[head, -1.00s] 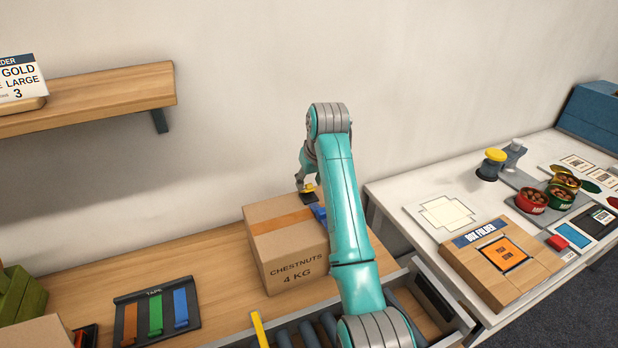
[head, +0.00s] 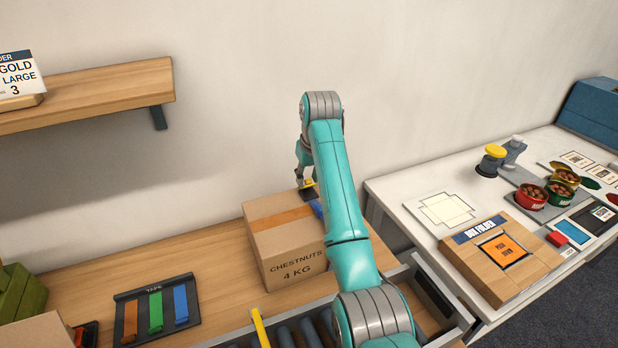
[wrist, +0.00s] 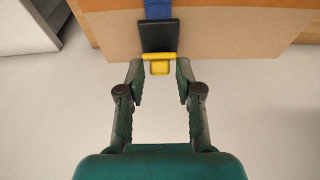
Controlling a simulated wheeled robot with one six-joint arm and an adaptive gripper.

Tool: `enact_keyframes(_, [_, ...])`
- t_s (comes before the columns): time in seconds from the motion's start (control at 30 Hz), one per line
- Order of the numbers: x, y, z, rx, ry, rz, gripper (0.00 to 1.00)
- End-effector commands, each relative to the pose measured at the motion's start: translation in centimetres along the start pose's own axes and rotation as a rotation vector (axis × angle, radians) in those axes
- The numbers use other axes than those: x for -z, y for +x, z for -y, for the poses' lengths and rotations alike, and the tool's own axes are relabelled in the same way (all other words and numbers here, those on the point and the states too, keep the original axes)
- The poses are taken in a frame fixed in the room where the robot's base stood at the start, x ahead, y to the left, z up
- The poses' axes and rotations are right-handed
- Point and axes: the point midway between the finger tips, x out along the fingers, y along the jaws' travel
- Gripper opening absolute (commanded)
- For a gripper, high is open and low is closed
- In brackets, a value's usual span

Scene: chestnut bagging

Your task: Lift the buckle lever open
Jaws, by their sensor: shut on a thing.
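The chestnut carton (head: 290,260) stands on the wooden bench, with an orange band and a blue strap (head: 317,208) on its top. The black buckle (head: 309,193) is at the carton's far edge, with its yellow lever (head: 306,183) on it. In the wrist view the black buckle (wrist: 158,36) sits on the blue strap (wrist: 158,9), and the yellow lever (wrist: 160,68) lies between the fingertips. My gripper (wrist: 160,62) is shut on the lever, one finger at each end. In the head view my arm partly hides the strap and the carton's right side.
A tape rack (head: 157,312) with orange, green and blue strips lies left of the carton. Rollers (head: 290,335) are in front. A wall shelf (head: 90,97) is at upper left. On the right table are a box folder (head: 500,262) and several cans. The wall stands close behind.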

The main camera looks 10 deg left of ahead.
Motion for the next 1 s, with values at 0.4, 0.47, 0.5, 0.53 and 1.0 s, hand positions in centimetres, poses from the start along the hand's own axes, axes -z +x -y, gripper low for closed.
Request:
enact_keyframes(0.4, [1.2, 0.0, 0.0, -0.001, 0.0, 0.169, 0.0])
enact_keyframes(0.47, [1.4, -0.1, 0.0, -0.001, 0.0, 0.186, 0.0])
enact_keyframes(0.5, [1.5, 0.0, 0.0, -0.001, 0.0, 0.197, 0.0])
enact_keyframes(0.53, [1.6, 0.0, 0.0, 0.0, 0.0, 0.205, 0.0])
enact_keyframes(1.0, [2.1, 0.1, -0.1, -0.002, 0.001, 0.298, 0.0])
